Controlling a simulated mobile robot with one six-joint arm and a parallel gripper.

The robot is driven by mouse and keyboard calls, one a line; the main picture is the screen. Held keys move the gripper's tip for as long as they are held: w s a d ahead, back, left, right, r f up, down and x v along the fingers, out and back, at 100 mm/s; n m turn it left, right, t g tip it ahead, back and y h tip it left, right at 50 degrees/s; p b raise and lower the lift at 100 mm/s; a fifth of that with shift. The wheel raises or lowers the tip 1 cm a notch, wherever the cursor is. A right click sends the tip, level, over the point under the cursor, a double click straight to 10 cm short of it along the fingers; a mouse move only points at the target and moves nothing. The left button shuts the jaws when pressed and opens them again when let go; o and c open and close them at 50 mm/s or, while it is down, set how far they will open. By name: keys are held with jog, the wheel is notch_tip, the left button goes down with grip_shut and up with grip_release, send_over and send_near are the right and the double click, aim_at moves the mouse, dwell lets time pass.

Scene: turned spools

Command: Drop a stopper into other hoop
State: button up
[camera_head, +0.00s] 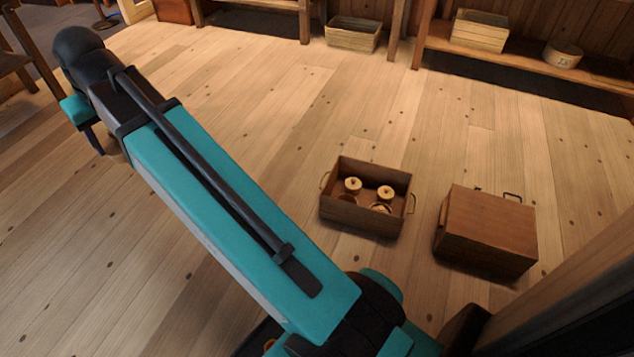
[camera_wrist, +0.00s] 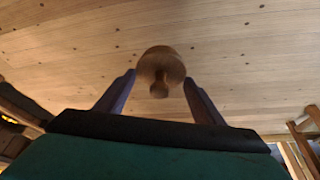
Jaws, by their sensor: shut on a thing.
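My gripper (camera_wrist: 160,80) is shut on a wooden stopper (camera_wrist: 161,62) in the wrist view. The stopper is turned, with a wide round body and a small knob, and sits between the two fingertips with plank floor behind it. In the head view, two pale stopper-like pieces with knobs (camera_head: 353,184) (camera_head: 385,192) are inside an open wooden crate (camera_head: 363,221). Below them in the crate are round shapes (camera_head: 380,207), partly hidden by the front wall; I cannot tell whether they are hoops.
A closed brown wooden box (camera_head: 490,230) stands right of the crate. Light wooden bins (camera_head: 353,34) (camera_head: 480,31) and a pale round tub (camera_head: 562,54) are along the back, by a low shelf (camera_head: 590,75). The plank floor between is mostly clear.

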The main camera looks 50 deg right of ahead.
jog(key=shift+w, duration=0.25)
jog(key=shift+d, duration=0.15)
jog(key=shift+w+d+f, duration=0.15)
jog(key=shift+d+f, duration=0.2)
jog(key=shift+d, duration=0.15)
jog(key=s+d+f+b, duration=0.1)
jog(key=d+f, duration=0.7)
jog(key=d, duration=0.3)
jog(key=d+f+n+b, duration=0.1)
jog(key=d+f, duration=0.8)
jog(key=d, duration=0.3)
jog(key=s+d+f+b, duration=0.1)
jog(key=d+f, duration=0.7)
jog(key=d, duration=0.3)
jog(key=s+d+f+b, duration=0.3)
jog(key=s+d+f, duration=2)
jog(key=f, duration=0.4)
jog(key=shift+d, duration=0.55)
jog(key=shift+f, duration=0.2)
